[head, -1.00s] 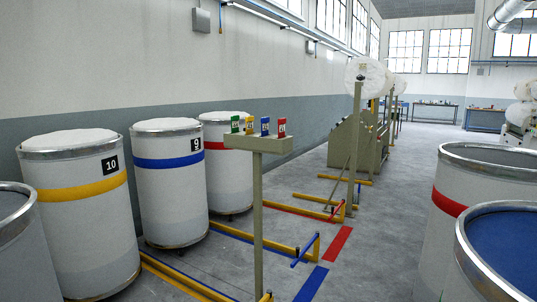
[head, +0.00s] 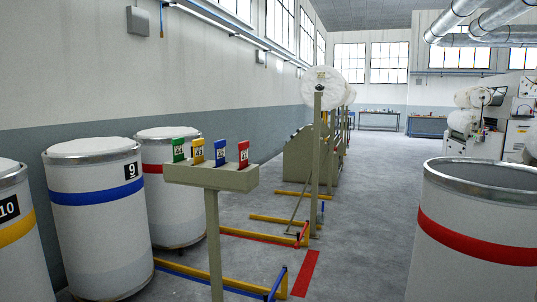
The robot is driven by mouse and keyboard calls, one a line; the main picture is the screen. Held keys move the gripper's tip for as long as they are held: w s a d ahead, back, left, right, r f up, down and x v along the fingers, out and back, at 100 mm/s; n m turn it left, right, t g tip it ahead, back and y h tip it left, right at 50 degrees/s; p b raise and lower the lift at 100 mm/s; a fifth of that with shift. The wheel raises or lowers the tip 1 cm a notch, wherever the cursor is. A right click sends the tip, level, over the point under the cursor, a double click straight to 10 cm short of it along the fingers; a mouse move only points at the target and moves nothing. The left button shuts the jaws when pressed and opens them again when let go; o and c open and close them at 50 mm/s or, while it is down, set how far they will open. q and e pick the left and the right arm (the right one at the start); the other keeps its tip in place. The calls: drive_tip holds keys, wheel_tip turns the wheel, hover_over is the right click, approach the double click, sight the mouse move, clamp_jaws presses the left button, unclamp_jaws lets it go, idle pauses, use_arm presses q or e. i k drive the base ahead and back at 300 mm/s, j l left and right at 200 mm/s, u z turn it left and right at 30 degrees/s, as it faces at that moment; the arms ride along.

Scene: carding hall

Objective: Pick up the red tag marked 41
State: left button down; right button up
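A red tag (head: 243,154) stands upright at the right end of a small beige tray (head: 212,179) on a post, in the head view left of centre. Its dark number label is too small to read surely. To its left in the same row stand a blue tag (head: 220,150), a yellow tag (head: 197,151) and a green tag (head: 178,150). Nothing covers the red tag's front. Neither of my grippers is in view.
White cans marked 9 (head: 98,220) and 10 (head: 12,235) and a red-banded can (head: 160,160) stand left of the post. A large red-banded can (head: 478,245) stands at right. Low yellow rails (head: 205,277) cross the floor. Grey floor (head: 350,230) lies clear between.

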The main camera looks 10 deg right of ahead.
sight(243, 146)
drive_tip(key=i+l+u, duration=0.2)
drive_tip(key=i, duration=0.3)
drive_tip(key=i+l+u, duration=0.2)
drive_tip(key=i+l, duration=0.25)
drive_tip(key=i+l+u, duration=0.55)
drive_tip(key=l, duration=0.25)
drive_tip(key=l+u, duration=0.25)
drive_tip(key=l, duration=0.5)
